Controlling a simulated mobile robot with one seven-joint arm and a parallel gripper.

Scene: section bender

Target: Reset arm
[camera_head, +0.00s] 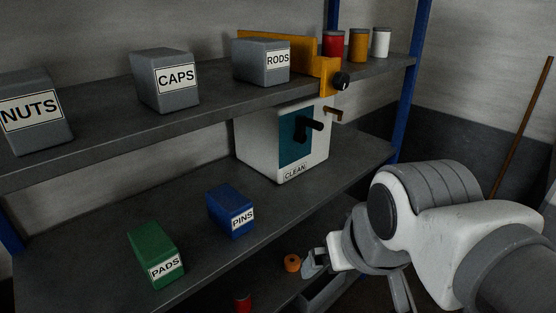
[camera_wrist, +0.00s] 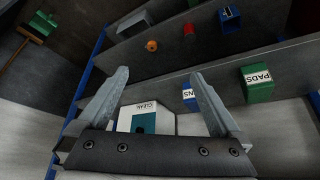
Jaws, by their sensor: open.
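My gripper (camera_wrist: 160,74) is open, with its two grey fingers spread apart and nothing between them in the wrist view. In the head view, my gripper (camera_head: 357,278) is low at the right, in front of the shelves, partly hidden by my own white and grey arm. It appears apart from the shelf objects. The white CLEAN box (camera_head: 265,140) with its teal panel stands on the middle shelf; it also shows upside down behind the gripper's base in the wrist view (camera_wrist: 133,111).
On the middle shelf (camera_head: 90,240) are a blue PINS bin (camera_head: 231,211) and a green PADS bin (camera_head: 155,254). NUTS (camera_head: 35,112), CAPS (camera_head: 165,80) and RODS (camera_head: 261,61) bins stand above. An orange ring (camera_head: 292,262) lies below. A broom (camera_wrist: 22,42) leans at the side.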

